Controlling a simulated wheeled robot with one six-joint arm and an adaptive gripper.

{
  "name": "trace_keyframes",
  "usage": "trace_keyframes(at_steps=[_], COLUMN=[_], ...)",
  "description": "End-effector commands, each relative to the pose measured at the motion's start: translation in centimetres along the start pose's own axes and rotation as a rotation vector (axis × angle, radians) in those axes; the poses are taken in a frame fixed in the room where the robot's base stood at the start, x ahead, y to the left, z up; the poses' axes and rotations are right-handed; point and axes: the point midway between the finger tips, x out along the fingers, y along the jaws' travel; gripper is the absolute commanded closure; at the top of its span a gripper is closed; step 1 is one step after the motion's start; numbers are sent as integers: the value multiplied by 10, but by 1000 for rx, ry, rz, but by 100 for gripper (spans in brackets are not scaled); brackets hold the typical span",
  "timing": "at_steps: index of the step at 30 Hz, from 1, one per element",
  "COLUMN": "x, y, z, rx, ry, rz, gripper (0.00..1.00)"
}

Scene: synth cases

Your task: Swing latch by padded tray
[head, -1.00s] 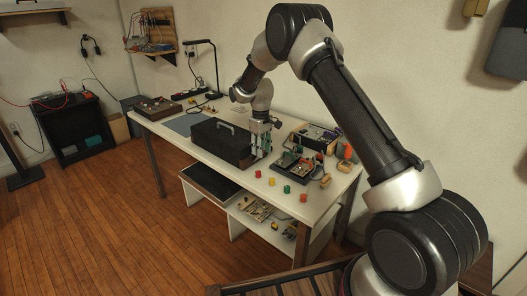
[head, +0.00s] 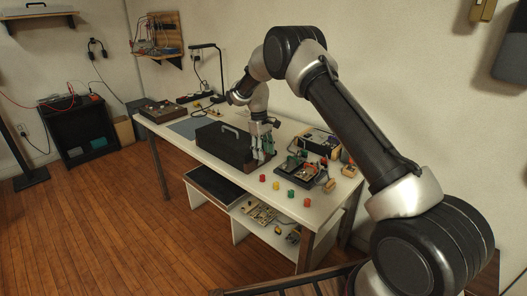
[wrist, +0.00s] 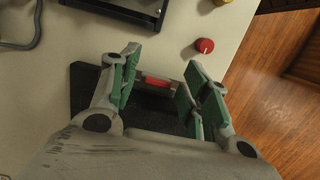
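A closed black case (head: 222,146) with a grey top handle stands on the white workbench. My gripper (head: 263,154) is at the case's right end, pointing down. In the wrist view my gripper (wrist: 160,66) is open, its two green-padded fingers on either side of a small red latch (wrist: 157,82) on the dark case (wrist: 150,118). A gap shows between the latch and each finger; I cannot tell whether either touches the case. A small open dark tray (head: 296,171) with parts lies right of the gripper. Its padding is too small to make out.
Several coloured knobs, one red (head: 306,202), stand along the front edge of the workbench (head: 235,185). An open box (head: 318,142) is behind the small tray. A grey mat (head: 187,127) and a brown case (head: 161,110) lie left. A lamp (head: 219,70) stands behind.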

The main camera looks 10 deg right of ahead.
Motion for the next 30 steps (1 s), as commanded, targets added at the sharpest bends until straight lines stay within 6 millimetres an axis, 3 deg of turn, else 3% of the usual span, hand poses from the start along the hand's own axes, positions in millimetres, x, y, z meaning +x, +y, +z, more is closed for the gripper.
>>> trace_keyframes(at_steps=[11,24,30], x=[-9,-98,-118], y=[0,0,0], z=[-1,-1,0], rx=[0,0,0], ry=[4,3,2], rz=[2,1,0], gripper=[52,52,52])
